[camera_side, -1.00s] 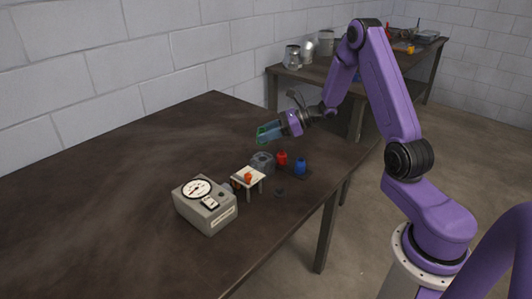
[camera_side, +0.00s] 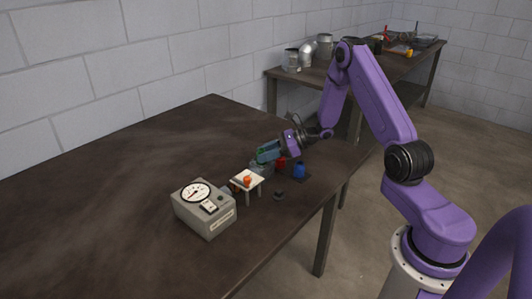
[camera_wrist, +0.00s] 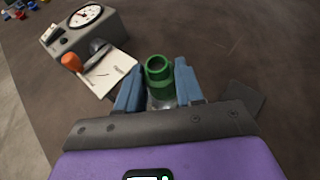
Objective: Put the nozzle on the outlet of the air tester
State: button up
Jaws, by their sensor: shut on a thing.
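The air tester (camera_side: 205,207) is a grey box with a round dial, on the dark table. It also shows at the top left of the wrist view (camera_wrist: 85,28). A grey round stub, seemingly its outlet (camera_wrist: 98,46), sticks out of the side facing my gripper. My gripper (camera_side: 266,153) is shut on a green hollow nozzle (camera_wrist: 158,78), whose open end shows between the blue fingers. The gripper is low over the table, to the right of the tester and apart from it. A grey round piece (camera_side: 257,166) is just below the fingers, partly hidden.
A blue piece (camera_side: 299,171) and a partly hidden red piece (camera_side: 281,166) are nearby. A small dark object (camera_side: 279,195) lies in front. The table's left is clear.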

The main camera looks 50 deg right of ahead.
jog(key=o, duration=1)
